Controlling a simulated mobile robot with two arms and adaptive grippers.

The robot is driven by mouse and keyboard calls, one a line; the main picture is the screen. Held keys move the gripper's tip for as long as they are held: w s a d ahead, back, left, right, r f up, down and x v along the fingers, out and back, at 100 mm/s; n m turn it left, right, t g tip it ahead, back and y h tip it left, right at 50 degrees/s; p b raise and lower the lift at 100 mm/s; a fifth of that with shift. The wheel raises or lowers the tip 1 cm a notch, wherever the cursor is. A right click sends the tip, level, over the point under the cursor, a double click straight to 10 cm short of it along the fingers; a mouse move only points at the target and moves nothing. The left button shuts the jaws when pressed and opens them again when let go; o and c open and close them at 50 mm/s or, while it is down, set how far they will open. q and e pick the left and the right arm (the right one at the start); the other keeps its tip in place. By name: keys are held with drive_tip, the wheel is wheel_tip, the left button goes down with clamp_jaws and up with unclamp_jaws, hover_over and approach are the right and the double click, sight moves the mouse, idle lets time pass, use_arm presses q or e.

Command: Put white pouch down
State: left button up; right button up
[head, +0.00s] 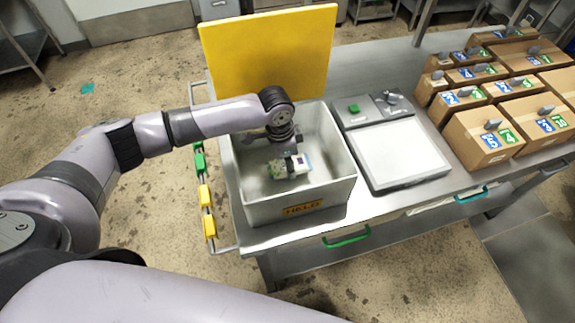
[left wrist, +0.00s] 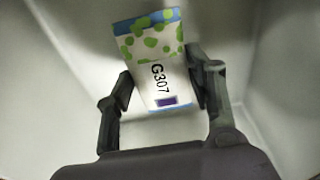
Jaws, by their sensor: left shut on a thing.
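The white pouch (head: 299,165) has green spots, blue ends and the label G307. It also shows in the left wrist view (left wrist: 152,62), a little tilted between the fingers. My left gripper (head: 285,167) reaches down into the grey bin (head: 298,213) marked HELD and is shut on the pouch. In the left wrist view my left gripper (left wrist: 160,92) has one finger on each side of the pouch. The bin walls surround it. I cannot tell whether the pouch touches the bin floor. My right gripper is not in view.
A yellow board (head: 268,50) stands behind the bin. A scale with a pale plate (head: 398,153) is right of the bin on the steel table (head: 385,62). Several cardboard boxes (head: 485,135) fill the table's right side. The bin floor around the pouch looks clear.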

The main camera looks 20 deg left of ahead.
sight(282, 165)
use_arm(q)
wheel_tip(282, 165, down, 2)
drive_tip(key=shift+f, duration=0.25)
drive_tip(key=shift+a+f, duration=0.1)
drive_tip(key=shift+f, duration=0.2)
drive_tip(key=o, duration=0.9)
drive_tip(key=shift+c, duration=0.2)
drive_tip(key=o, duration=0.4)
drive_tip(key=shift+o, duration=0.2)
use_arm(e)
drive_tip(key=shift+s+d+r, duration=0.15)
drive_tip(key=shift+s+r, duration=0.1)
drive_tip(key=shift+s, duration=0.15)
use_arm(q)
drive_tip(key=r, duration=0.4)
drive_tip(key=r+b, duration=0.1)
drive_tip(key=r, duration=0.3)
drive_tip(key=a+r, duration=0.1)
drive_tip(key=r, duration=0.3)
drive_tip(key=shift+s+b, duration=0.35)
drive_tip(key=shift+s, duration=0.05)
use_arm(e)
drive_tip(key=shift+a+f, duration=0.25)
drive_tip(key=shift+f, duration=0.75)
